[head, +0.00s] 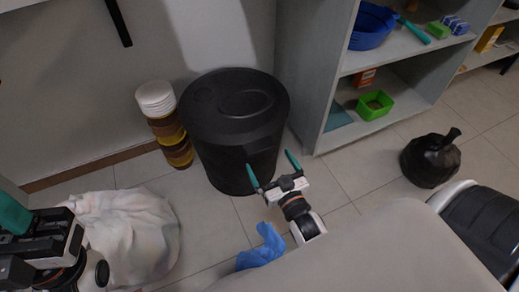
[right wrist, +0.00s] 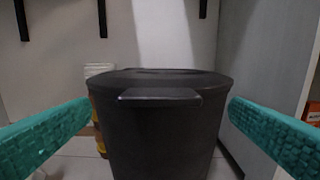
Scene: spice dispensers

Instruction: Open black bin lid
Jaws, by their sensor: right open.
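The black bin (head: 232,160) stands on the floor against the wall, its round black lid (head: 205,117) shut on top. In the right wrist view the bin (right wrist: 160,140) is straight ahead, with a flat tab (right wrist: 160,97) sticking out from the front of the lid rim. My right gripper (head: 270,162) is open and empty in front of the bin, its green fingers spread to either side of the tab and apart from it. My left gripper (head: 14,218) is at the left edge, partly cut off; its jaw opening is not clear.
A stack of amber jars with white tops (head: 170,135) stands left of the bin. A shelf unit (head: 320,90) stands close on its right. A white bag (head: 130,235), a blue cloth-like item (head: 264,248) and a tied black bag (head: 430,160) are also in view.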

